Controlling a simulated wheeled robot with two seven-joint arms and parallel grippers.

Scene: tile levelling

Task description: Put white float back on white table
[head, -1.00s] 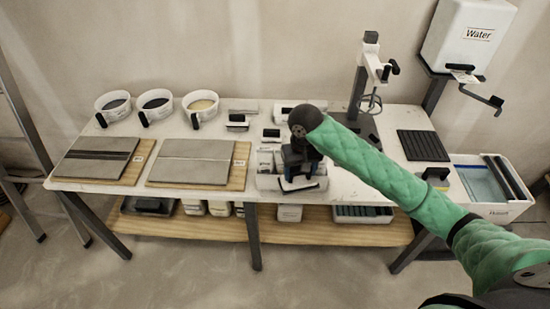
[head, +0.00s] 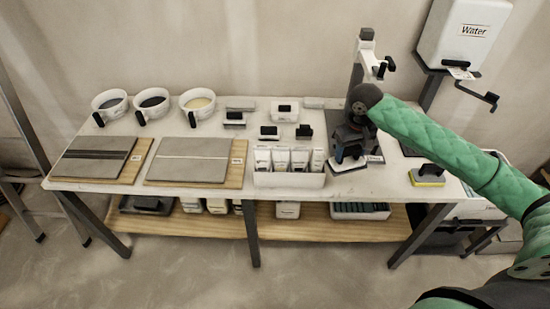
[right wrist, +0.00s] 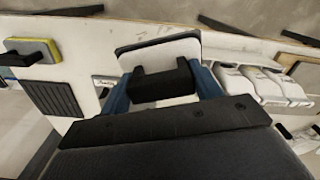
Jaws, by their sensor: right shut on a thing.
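My right gripper (head: 348,150) is shut on the dark handle of the white float (head: 347,166). The float's pale plate is under the gripper, over the white table (head: 392,178), just right of the white box of packets. I cannot tell whether the plate touches the table. In the right wrist view the gripper's blue fingers (right wrist: 160,85) sit on either side of the handle, and the rounded white plate of the float (right wrist: 155,46) shows beyond it. My left gripper is not in view.
The white box of packets (head: 288,180) is close on the left. A yellow-edged sponge float (head: 428,175) lies to the right, with clear table between. Two tile boards (head: 190,161) and several buckets (head: 198,103) are at the left. A stand (head: 357,70) rises behind the gripper.

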